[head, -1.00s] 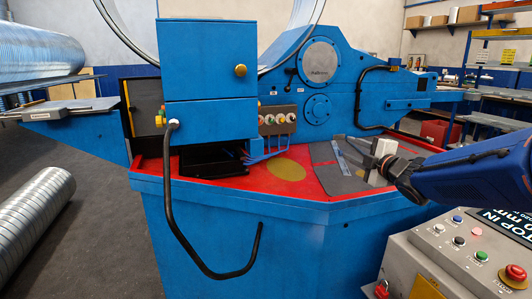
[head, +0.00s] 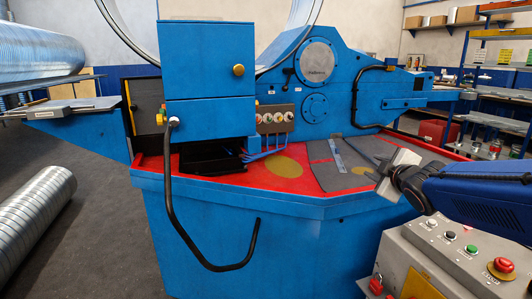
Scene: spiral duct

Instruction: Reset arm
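My gripper (head: 392,172) is at the right of the head view, at the end of my blue and black arm. It is above the right edge of the machine's red tabletop, over the grey mats. Its light grey end is tilted, and I cannot make out two separate fingers or anything held between them. The arm reaches in from the right edge, above the control panel (head: 440,255).
The blue spiral duct machine (head: 235,225) fills the middle. Grey mats (head: 342,172) lie on its red top (head: 225,178). The control panel has several buttons and a red emergency stop (head: 502,270). Ducts (head: 35,205) lie at left; shelves (head: 490,90) stand at right.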

